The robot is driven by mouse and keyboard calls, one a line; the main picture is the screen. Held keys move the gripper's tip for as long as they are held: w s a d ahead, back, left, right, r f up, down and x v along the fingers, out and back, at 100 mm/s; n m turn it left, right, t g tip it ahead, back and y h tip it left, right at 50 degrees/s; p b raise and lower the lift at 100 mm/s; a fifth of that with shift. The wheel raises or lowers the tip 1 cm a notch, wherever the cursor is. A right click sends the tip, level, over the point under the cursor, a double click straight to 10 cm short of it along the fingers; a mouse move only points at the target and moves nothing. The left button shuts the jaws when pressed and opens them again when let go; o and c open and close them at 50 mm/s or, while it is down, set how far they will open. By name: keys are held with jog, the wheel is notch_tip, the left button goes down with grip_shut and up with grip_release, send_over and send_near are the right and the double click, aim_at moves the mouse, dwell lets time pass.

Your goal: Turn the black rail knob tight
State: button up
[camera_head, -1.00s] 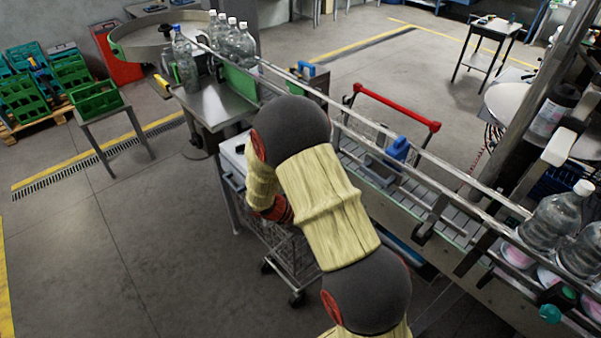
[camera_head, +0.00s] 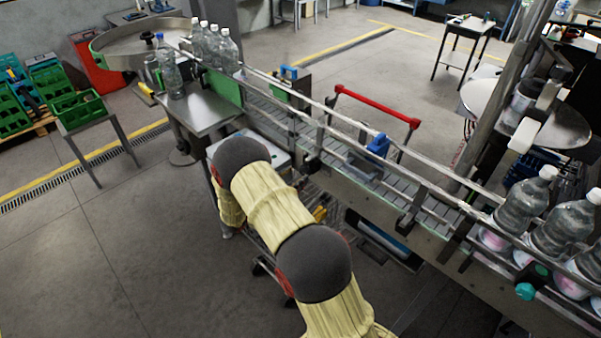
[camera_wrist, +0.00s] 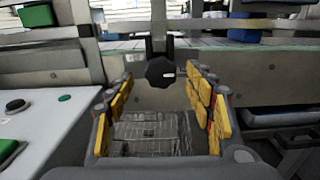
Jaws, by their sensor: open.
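The black rail knob (camera_wrist: 160,71) shows in the wrist view, just above centre, below a dark bracket on the conveyor's side rail. My gripper (camera_wrist: 160,90) is open, with yellow-padded fingers to the left and right. The knob appears between the fingertips and a little beyond them; I see no contact. In the head view my arm hides most of the gripper; only a bit of yellow pad (camera_head: 320,214) shows beside the conveyor. I cannot tell for sure which dark fitting there is this knob.
The conveyor (camera_head: 375,190) crosses the head view, with bottles (camera_head: 530,205) at its right. A white-topped surface with buttons (camera_wrist: 50,120) stands close left of my gripper in the wrist view. A wire basket (camera_wrist: 155,132) is below.

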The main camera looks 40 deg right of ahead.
aim_at(303, 171)
jog(key=shift+w+d, duration=0.1)
jog(key=shift+d, duration=1.85)
jog(key=shift+c, duration=0.4)
jog(key=c, duration=1.1)
